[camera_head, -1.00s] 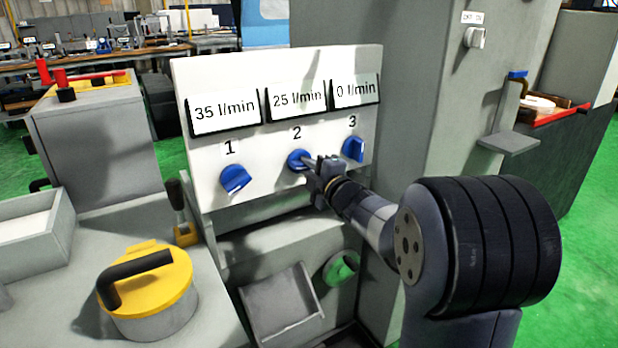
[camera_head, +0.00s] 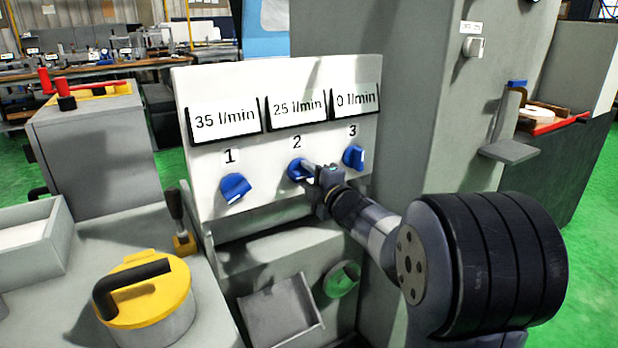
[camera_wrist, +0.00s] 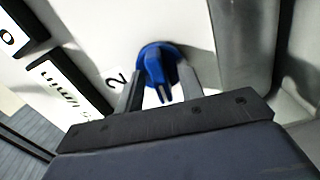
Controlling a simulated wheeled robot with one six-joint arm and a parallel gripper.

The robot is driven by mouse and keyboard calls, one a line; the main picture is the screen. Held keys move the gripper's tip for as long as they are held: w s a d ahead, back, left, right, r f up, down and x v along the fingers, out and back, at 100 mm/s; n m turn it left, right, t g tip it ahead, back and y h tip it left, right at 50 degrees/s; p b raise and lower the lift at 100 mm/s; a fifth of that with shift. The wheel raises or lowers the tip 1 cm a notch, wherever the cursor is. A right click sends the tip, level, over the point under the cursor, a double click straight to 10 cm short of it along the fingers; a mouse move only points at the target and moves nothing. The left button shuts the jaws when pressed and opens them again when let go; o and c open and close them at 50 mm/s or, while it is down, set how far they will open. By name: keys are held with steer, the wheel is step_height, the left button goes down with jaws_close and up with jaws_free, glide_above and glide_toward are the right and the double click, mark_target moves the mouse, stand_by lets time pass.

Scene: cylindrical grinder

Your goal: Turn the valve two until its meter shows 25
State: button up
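The blue valve two knob (camera_head: 298,170) is in the middle of the white panel, under the label 2. Its meter (camera_head: 298,110) reads 25 l/min. My gripper (camera_head: 311,170) is in front of this knob, just to its right in the head view. In the wrist view the knob (camera_wrist: 156,62) lies between my two spread fingers (camera_wrist: 160,82), one on each side. The fingers look open, with a gap beside the knob's handle. Exact contact is hard to see.
The valve one knob (camera_head: 235,187) is to the left under a 35 l/min meter (camera_head: 225,121). The valve three knob (camera_head: 354,157) is close on the right under a 0 l/min meter (camera_head: 355,101). A yellow-lidded pot (camera_head: 147,290) stands at the lower left.

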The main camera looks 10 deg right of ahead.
steer(key=shift+s, duration=0.1)
steer(key=p+v, duration=0.1)
steer(key=v, duration=0.9)
steer(key=shift+s, duration=0.3)
steer(key=shift+d, duration=0.1)
steer(key=b+x, duration=0.1)
steer(key=x, duration=0.9)
steer(key=shift+w, duration=0.35)
steer(key=shift+w+r, duration=0.1)
steer(key=shift+w, duration=0.05)
steer(key=shift+p, duration=0.3)
